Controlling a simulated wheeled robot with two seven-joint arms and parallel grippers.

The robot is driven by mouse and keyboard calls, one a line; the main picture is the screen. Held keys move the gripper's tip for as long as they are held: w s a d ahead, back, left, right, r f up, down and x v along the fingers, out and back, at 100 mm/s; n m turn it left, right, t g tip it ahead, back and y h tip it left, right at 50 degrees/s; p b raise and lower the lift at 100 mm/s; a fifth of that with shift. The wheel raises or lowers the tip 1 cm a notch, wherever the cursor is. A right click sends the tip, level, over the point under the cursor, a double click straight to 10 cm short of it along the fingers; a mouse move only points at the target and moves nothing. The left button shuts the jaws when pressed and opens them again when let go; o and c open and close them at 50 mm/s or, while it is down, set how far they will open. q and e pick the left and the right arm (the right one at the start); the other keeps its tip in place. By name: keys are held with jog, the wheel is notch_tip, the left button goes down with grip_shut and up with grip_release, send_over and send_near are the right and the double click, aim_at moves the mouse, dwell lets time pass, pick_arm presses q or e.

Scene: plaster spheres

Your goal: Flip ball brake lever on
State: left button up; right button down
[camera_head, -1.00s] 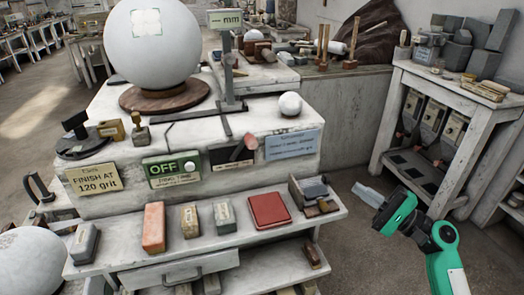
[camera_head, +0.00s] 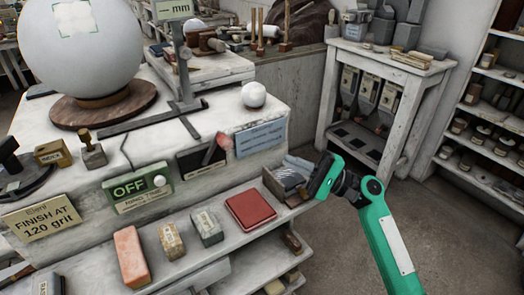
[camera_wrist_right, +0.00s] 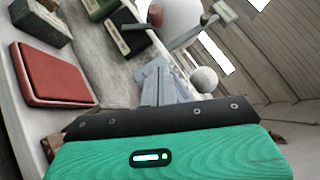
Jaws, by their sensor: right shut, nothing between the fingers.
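A lever with a reddish handle (camera_head: 215,148) sits on a dark plate (camera_head: 190,163) on the front face of the white bench, tilted up to the right. I take it for the brake lever. The large white ball (camera_head: 80,45) rests on a round wooden base (camera_head: 103,105). My right gripper (camera_head: 297,163) is shut and empty, to the right of the lever and apart from it, beside the bench's right end. In the wrist view its pale fingers (camera_wrist_right: 160,82) point towards the bench.
A lower shelf below the lever holds a red box (camera_head: 250,210), an orange block (camera_head: 131,256) and a small tray (camera_head: 287,186) near my gripper. A small white ball (camera_head: 254,95) sits on the bench top. Open floor lies to the right.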

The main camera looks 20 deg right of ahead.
pick_arm(q)
jog(key=s+r+p, duration=0.2)
jog(key=s+p, duration=0.3)
jog(key=s, duration=0.1)
jog(key=shift+s+a+r+g, duration=0.15)
jog(key=shift+a+r+g, duration=0.2)
jog(key=shift+a, duration=0.1)
pick_arm(e)
jog(key=s+a+x, duration=0.1)
jog(key=s+x, duration=0.1)
jog(key=x, duration=1)
jog(key=shift+s+r, duration=0.15)
jog(key=shift+r, duration=0.35)
jog(key=shift+a, duration=0.15)
pick_arm(q)
jog(key=shift+r+p, duration=0.15)
jog(key=shift+p, duration=0.25)
pick_arm(e)
jog(key=shift+r, duration=0.15)
